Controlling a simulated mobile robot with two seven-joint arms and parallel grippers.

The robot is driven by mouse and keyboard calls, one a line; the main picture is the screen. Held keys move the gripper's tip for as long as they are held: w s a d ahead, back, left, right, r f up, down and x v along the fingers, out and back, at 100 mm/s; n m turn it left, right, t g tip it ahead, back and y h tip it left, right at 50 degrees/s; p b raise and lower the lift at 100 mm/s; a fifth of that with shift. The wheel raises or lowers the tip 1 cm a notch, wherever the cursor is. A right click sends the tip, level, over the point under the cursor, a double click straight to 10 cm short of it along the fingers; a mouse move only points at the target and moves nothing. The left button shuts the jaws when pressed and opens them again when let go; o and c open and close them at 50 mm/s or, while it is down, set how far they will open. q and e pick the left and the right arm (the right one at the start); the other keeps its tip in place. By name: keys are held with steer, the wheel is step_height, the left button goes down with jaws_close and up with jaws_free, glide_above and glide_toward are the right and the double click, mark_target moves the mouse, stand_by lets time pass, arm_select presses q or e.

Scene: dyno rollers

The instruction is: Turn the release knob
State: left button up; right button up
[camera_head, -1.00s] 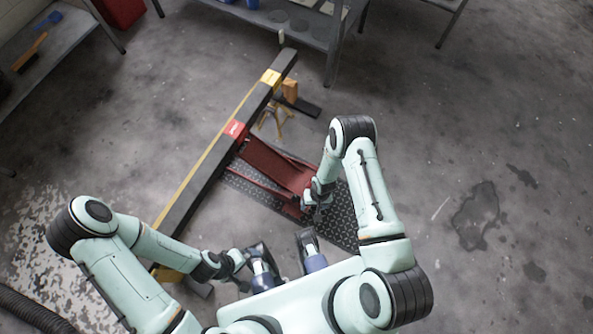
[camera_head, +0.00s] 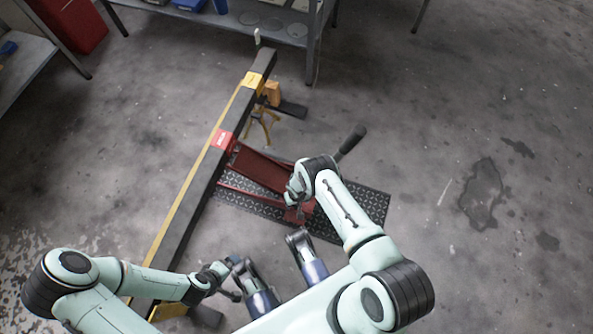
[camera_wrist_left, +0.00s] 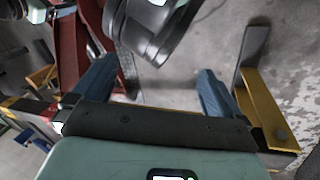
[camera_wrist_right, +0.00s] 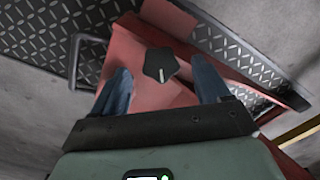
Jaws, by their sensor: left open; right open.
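A dark five-sided knob (camera_wrist_right: 160,65) sits on the red jack, seen from above in the right wrist view. The red jack (camera_head: 262,170) stands on a dark tread plate (camera_head: 372,205) beside the long beam in the head view. My right gripper (camera_wrist_right: 161,72) is open, with its blue fingers on either side of the knob and visible gaps to it. In the head view the right gripper (camera_head: 296,196) is over the near end of the jack, and the knob is hidden there. My left gripper (camera_wrist_left: 157,75) is open and empty, left of and nearer than the jack.
A long black and yellow beam (camera_head: 190,200) runs diagonally left of the jack. A dark handle (camera_head: 352,140) sticks up behind my right arm. A metal bracket (camera_wrist_right: 76,62) is left of the knob. The floor at right is clear.

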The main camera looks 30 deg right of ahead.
arm_select(q)
steer(key=shift+w+a+f, duration=0.35)
steer(key=shift+w+f, duration=0.1)
steer(key=shift+w, duration=0.2)
arm_select(e)
steer(key=shift+f, duration=0.9)
steer(key=shift+c, duration=0.2)
steer(key=c, duration=1)
arm_select(q)
steer(key=shift+b, duration=0.3)
